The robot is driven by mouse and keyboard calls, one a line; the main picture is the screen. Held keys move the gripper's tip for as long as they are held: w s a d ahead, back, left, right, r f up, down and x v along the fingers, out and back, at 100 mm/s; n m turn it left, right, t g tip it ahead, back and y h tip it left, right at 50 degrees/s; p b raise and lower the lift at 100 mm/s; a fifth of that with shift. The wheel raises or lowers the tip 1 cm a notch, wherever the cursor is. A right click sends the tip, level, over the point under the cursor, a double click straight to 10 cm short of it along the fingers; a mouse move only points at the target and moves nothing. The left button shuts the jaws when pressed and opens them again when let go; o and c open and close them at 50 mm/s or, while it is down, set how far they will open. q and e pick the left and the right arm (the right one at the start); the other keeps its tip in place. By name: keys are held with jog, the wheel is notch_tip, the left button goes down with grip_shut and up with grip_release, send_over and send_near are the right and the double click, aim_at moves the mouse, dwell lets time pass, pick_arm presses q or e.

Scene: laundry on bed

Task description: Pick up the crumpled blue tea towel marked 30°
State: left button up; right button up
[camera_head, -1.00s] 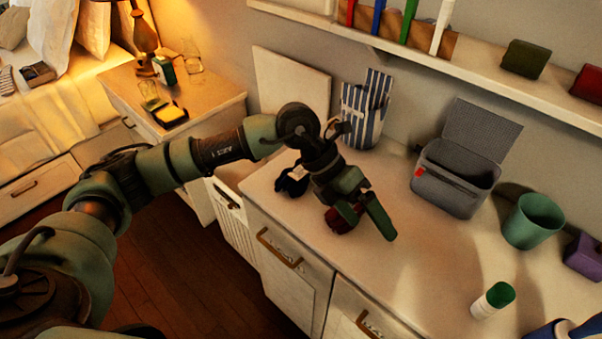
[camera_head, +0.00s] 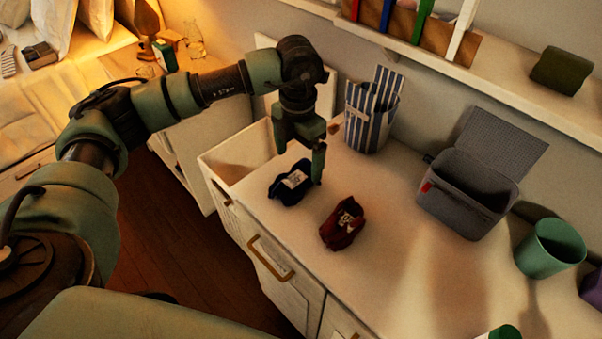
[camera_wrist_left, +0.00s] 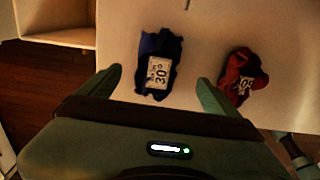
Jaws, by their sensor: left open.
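The crumpled blue tea towel (camera_head: 290,184) lies on the white counter near its left end. It also shows in the left wrist view (camera_wrist_left: 158,64), with a white label reading 30°. My left gripper (camera_head: 301,165) is open and empty above and just behind the towel in the head view. In the left wrist view the towel lies between and ahead of the two fingertips (camera_wrist_left: 157,82), apart from both. A crumpled dark red cloth (camera_head: 342,224) with a label lies to the right of the blue one. My right gripper is out of view.
A striped bag (camera_head: 371,118), a grey lidded box (camera_head: 466,190) and a green cup (camera_head: 549,248) stand along the back of the counter (camera_head: 400,270). An open compartment (camera_head: 232,158) lies at the left end. The counter's front middle is clear.

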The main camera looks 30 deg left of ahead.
aim_at(296, 176)
pick_arm(q)
jog(key=shift+s+f, duration=0.1)
jog(key=shift+f, duration=0.45)
jog(key=shift+s+f, duration=0.2)
jog(key=shift+f, duration=0.1)
jog(key=shift+s+a+f+p, duration=0.1)
jog(key=shift+a+f+p, duration=0.05)
jog(key=shift+f+p, duration=0.35)
jog(key=shift+s+a+f+p, duration=0.1)
jog(key=shift+f+p, duration=0.15)
jog(key=shift+f, duration=0.3)
jog(key=f, duration=0.2)
jog(key=shift+w+f, duration=0.2)
jog(key=shift+f, duration=0.3)
jog(key=c, duration=1.5)
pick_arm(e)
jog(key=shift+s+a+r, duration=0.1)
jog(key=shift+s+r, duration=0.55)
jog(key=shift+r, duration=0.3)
